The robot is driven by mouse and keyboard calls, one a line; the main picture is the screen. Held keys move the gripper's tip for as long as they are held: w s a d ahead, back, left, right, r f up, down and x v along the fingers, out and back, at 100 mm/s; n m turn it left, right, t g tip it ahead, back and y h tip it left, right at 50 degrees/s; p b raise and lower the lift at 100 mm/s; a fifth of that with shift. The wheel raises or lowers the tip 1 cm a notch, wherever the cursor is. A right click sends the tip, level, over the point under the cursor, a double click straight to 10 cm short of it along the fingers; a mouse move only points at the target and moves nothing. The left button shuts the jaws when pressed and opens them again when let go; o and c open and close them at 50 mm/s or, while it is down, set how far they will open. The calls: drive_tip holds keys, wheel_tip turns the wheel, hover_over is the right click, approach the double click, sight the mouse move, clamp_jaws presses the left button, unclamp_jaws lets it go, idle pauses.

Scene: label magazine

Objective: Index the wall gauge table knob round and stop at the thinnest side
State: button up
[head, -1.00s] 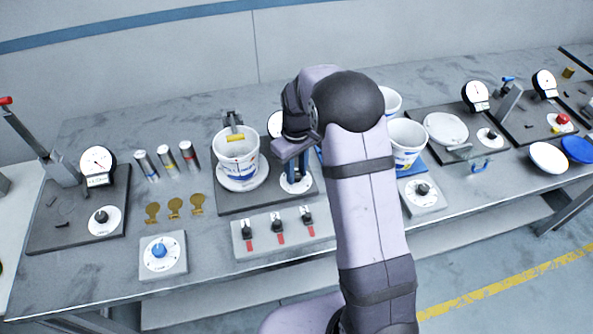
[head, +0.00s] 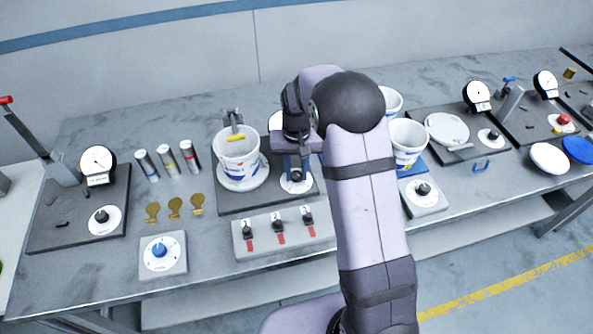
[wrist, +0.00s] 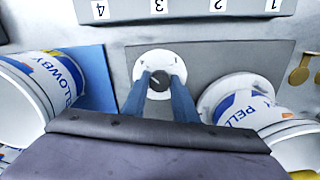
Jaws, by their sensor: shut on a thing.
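A white tub (head: 238,163) with blue print stands upright on the round white turntable (head: 243,184) of the wall gauge table (head: 235,204). The tub is on the right in the wrist view (wrist: 262,115). A metal arm with a yellow piece (head: 236,137) reaches over its rim. The white knob dial (head: 297,187) is right of the tub. My gripper (head: 297,175) points down over the dial, its blue fingers on either side of the dark knob (wrist: 160,82), shut on it. The dial gauge (head: 275,120) behind is mostly hidden by my gripper; its needle cannot be read.
A block with several red-marked switches (head: 282,234) lies in front. A blue-knob dial box (head: 162,254), brass tags (head: 175,205) and another gauge (head: 97,163) are left.

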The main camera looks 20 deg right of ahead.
sight(297, 175)
drive_tip(key=shift+r, duration=0.1)
idle(0.3)
drive_tip(key=o, duration=1.1)
drive_tip(key=shift+c, duration=0.2)
drive_tip(key=shift+r+b, duration=1.2)
drive_tip(key=shift+r, duration=2.45)
drive_tip(key=shift+s, duration=0.1)
drive_tip(key=shift+n, duration=0.6)
drive_tip(key=s, duration=1.2)
drive_tip(key=shift+s+a+f, duration=0.1)
drive_tip(key=shift+a+f, duration=0.05)
drive_tip(key=shift+f, duration=0.2)
drive_tip(key=s+f+n, duration=0.1)
drive_tip(key=s+f, duration=0.2)
drive_tip(key=s, duration=0.9)
drive_tip(key=shift+a+f, duration=0.1)
